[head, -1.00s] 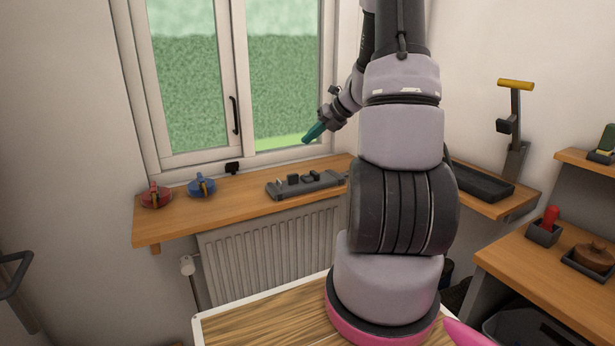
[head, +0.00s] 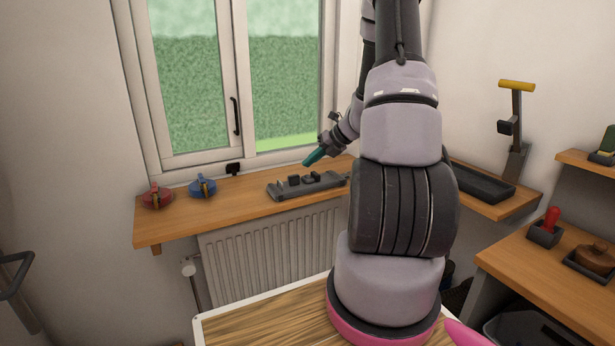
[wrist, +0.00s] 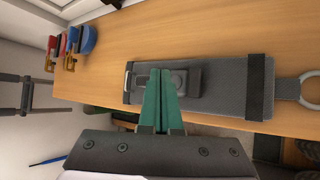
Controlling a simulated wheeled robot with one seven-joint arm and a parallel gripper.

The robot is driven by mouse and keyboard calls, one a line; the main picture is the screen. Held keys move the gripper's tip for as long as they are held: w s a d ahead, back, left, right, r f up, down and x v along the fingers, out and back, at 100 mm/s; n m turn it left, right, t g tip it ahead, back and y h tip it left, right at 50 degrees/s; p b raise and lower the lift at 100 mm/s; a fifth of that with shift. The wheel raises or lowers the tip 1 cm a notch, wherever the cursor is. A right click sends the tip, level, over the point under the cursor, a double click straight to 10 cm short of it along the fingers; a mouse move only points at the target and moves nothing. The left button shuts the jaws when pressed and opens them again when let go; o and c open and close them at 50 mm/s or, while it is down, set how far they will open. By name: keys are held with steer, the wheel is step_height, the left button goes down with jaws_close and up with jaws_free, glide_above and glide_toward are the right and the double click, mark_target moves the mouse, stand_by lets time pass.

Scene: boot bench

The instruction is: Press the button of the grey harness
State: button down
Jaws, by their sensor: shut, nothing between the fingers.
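The grey harness (head: 280,192) lies flat on the wooden window sill, with dark raised parts on top. In the wrist view the harness (wrist: 228,86) is a grey strip with a black band, a metal ring at the right end and a dark buckle block (wrist: 190,82) near its left part. My gripper (head: 307,164) is shut and empty, its teal fingers pointing down just above the harness. In the wrist view my gripper (wrist: 160,74) overlaps the left part of the buckle block. The fingers hide part of it, and I cannot tell whether they touch the button.
A blue round item (head: 202,186) and a red one (head: 156,197) stand on the sill left of the harness. A black tray (head: 480,182) lies to the right. The sill (head: 240,200) left of the harness is clear.

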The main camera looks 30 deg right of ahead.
mark_target(311, 176)
steer(key=shift+f, duration=0.65)
stand_by(1.6)
steer(key=shift+f, duration=0.4)
steer(key=shift+f, duration=0.4)
stand_by(0.5)
steer(key=shift+r, duration=0.85)
steer(key=shift+r, duration=2.5)
